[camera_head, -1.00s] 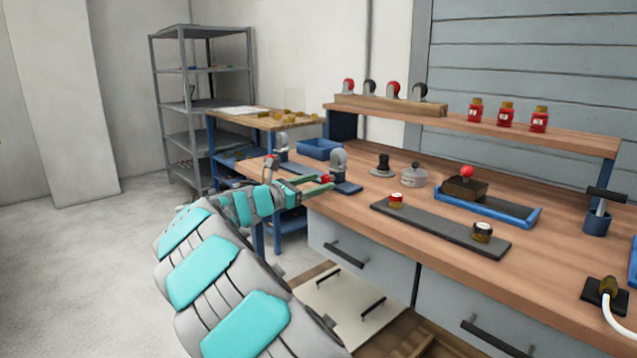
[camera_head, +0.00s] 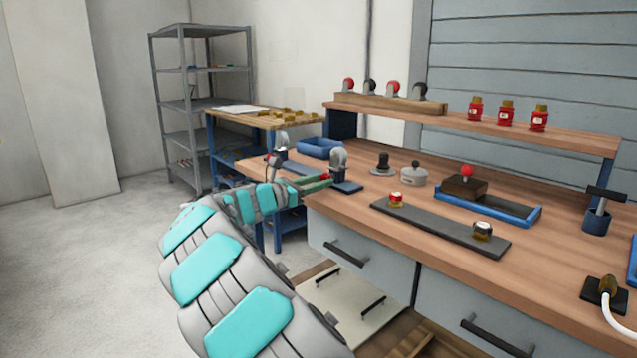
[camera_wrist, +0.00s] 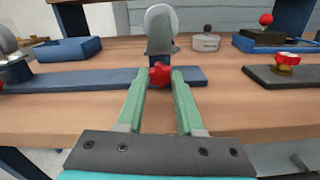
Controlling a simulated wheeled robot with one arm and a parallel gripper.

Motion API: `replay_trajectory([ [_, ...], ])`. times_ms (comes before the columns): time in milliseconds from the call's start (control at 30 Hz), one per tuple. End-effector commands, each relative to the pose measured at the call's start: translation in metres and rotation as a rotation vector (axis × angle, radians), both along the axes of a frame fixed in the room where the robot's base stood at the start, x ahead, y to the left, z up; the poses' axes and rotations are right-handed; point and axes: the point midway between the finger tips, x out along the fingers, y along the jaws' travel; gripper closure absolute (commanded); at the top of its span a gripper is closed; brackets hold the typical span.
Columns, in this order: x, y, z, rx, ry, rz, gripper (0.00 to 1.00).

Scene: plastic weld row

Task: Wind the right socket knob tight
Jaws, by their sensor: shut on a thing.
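The right socket (camera_head: 338,161), a grey upright rounded holder, stands at the right end of a blue base rail (camera_head: 348,188). It also shows in the wrist view (camera_wrist: 160,25). Its red knob (camera_wrist: 160,74) faces me, low on the socket's front. My gripper (camera_wrist: 160,80) has its two green fingers shut on the knob, one on each side. In the head view my gripper (camera_head: 325,181) reaches it from the left. The left socket (camera_head: 281,143) stands at the other end of the rail and is partly cut off in the wrist view. The knob's thread is hidden.
A blue bin (camera_head: 320,148) sits behind the rail. A dark strip (camera_head: 440,231) holds two small knobbed pieces nearer the front edge. Bare wood lies between.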

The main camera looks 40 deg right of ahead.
Motion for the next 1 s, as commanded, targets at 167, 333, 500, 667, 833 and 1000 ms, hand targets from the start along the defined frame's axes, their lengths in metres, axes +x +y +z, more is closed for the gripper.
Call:
replay_trajectory([
  [167,0.0001,0.0001,0.0,0.0,0.0,0.0,1.0],
  [333,-0.0003,-0.0004,-0.0021,0.004,-0.073,0.0,1.0],
  [500,-0.0006,-0.0003,-0.0034,0.017,-0.268,-0.001,1.0],
  [667,-0.0006,-0.0001,-0.0016,0.029,-0.391,-0.001,1.0],
  [833,-0.0004,0.0001,0.0006,0.031,-0.411,0.0,1.0],
  [1000,-0.0002,0.0,0.0003,0.032,-0.409,-0.001,0.63],
])
